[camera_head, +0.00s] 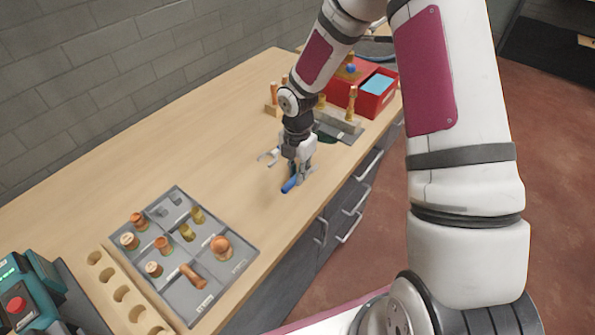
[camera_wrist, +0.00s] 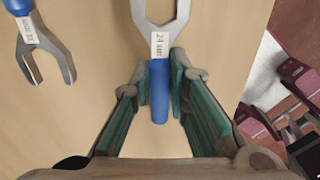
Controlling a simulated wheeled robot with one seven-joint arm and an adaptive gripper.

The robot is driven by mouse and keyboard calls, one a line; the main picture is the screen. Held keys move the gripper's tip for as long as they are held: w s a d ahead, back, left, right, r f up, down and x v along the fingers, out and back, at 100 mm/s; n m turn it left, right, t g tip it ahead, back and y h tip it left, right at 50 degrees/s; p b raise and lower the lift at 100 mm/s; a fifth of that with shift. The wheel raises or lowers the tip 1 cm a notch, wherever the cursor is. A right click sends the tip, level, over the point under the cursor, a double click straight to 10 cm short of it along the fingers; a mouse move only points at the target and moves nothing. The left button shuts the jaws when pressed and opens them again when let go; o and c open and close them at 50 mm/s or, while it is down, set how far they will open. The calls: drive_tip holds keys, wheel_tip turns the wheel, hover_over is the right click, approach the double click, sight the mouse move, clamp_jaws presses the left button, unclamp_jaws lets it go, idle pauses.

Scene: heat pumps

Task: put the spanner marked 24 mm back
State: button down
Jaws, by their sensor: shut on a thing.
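The spanner marked 24 mm has a grey open jaw and a blue handle (camera_wrist: 159,90), with a white label reading 24 below the jaw. My gripper (camera_wrist: 178,80) is shut on its handle, which sits between the two green-lined fingers. In the head view my gripper (camera_head: 297,175) is low over the wooden bench, and the blue handle (camera_head: 289,184) sticks out toward the lower left. Whether the spanner touches the bench I cannot tell. A second blue-handled spanner (camera_wrist: 38,47) lies on the bench at the left; its label is not legible. Its jaw (camera_head: 268,156) shows left of my gripper.
A grey compartment tray (camera_head: 252,262) with wooden pieces and a wooden block with holes (camera_head: 112,283) lie at the lower left. A teal machine (camera_head: 35,290) stands beside them. Red boxes (camera_head: 376,103) and a grey holder with wooden pegs (camera_head: 350,127) stand beyond my gripper.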

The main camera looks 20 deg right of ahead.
drive_tip(key=c, duration=1.5)
unclamp_jaws()
drive_tip(key=shift+f, duration=0.1)
drive_tip(key=shift+c, duration=0.2)
wheel_tip(320, 180, up, 12)
drive_tip(key=s+d+r+m+t+h, duration=0.1)
drive_tip(key=s+r+m, duration=0.45)
drive_tip(key=r, duration=0.25)
drive_tip(key=s+d+r+m+t+h, duration=0.1)
drive_tip(key=s+r+m, duration=0.3)
drive_tip(key=r+m, duration=0.3)
drive_tip(key=s+r+m+t+y, duration=0.1)
drive_tip(key=s+r+m, duration=0.2)
drive_tip(key=s+m, duration=0.3)
drive_tip(key=s+a+r+m+t+y, duration=0.1)
drive_tip(key=s+r+m+t, duration=0.1)
drive_tip(key=s+r+m, duration=0.2)
drive_tip(key=shift+s+a+r+m+t, duration=0.3)
drive_tip(key=shift+s+m, duration=0.85)
drive_tip(key=shift+s, duration=1.1)
drive_tip(key=shift+f, duration=0.1)
